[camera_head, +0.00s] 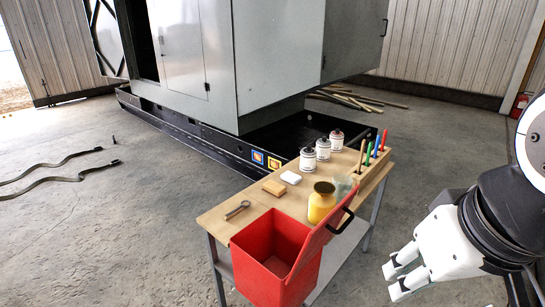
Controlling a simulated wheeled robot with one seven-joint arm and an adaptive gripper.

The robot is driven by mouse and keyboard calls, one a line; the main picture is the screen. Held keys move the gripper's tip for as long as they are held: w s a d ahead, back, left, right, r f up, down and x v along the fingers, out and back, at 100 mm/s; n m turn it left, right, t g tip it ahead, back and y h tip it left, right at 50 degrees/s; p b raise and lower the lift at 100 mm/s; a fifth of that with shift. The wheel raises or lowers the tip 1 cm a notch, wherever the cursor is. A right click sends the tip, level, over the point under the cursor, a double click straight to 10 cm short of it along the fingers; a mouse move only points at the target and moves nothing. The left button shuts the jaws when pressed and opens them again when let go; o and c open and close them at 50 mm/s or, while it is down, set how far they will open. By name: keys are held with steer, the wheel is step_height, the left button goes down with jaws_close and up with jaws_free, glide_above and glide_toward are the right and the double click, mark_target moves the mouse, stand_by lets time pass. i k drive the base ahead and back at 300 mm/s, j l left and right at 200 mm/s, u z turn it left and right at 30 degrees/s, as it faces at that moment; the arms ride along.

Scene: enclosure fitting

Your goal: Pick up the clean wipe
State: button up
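A small white folded pad (290,177), which looks like the clean wipe, lies flat on the wooden-topped table (222,217). A tan pad (274,188) of similar shape lies just to its left and nearer. A greyish crumpled piece (345,184) shows at the right, partly hidden by the red bin's lid; I cannot tell what it is. My gripper (392,281) is at the lower right, off the table's right side and well away from the white pad. Its two white fingers are apart with nothing between them.
A red bin (263,262) with a raised lid (328,230) stands at the table's near side. A yellow jar (321,202), several white cans (323,149), a rack of coloured tools (372,156) and a metal tool (237,210) are on the table. A large grey enclosure (275,60) stands behind.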

mark_target(290, 176)
steer(key=i+j+z, duration=0.1)
steer(key=z, duration=0.35)
steer(key=i+j+z, duration=0.1)
steer(key=j+z, duration=0.3)
steer(key=i+j+z, duration=0.15)
steer(key=j+z, duration=0.15)
steer(key=j, duration=0.65)
steer(key=j+z, duration=0.3)
steer(key=j, duration=1.8)
steer(key=i+j, duration=0.15)
steer(key=j, duration=0.9)
steer(key=z, duration=0.05)
